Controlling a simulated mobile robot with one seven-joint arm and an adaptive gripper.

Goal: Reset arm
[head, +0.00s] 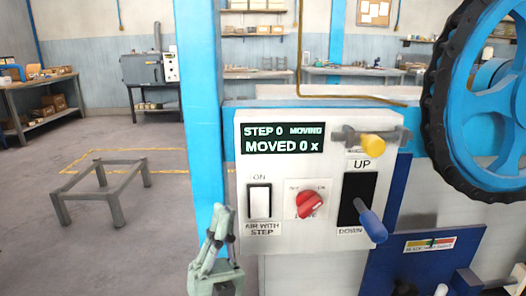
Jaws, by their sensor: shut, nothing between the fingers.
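My gripper (222,224) is at the bottom middle of the head view, grey-green, pointing up with its fingers together and empty. It is in front of the blue post, just left of the white control panel (283,172). The panel's display (282,137) reads "STEP 0 MOVING" and "MOVED 0 x". Below it are a white rocker switch (259,201) marked "ON" and "AIR WITH STEP", a red knob (309,205), and a lever with a blue handle (370,222) low in its UP/DOWN slot. I cannot tell whether the gripper touches the panel.
A yellow knob (372,145) sticks out at the panel's upper right. A large blue wheel (485,100) with a black rim stands at the right. A blue post (199,90) rises left of the panel. A low metal frame (100,190) stands on open floor at left.

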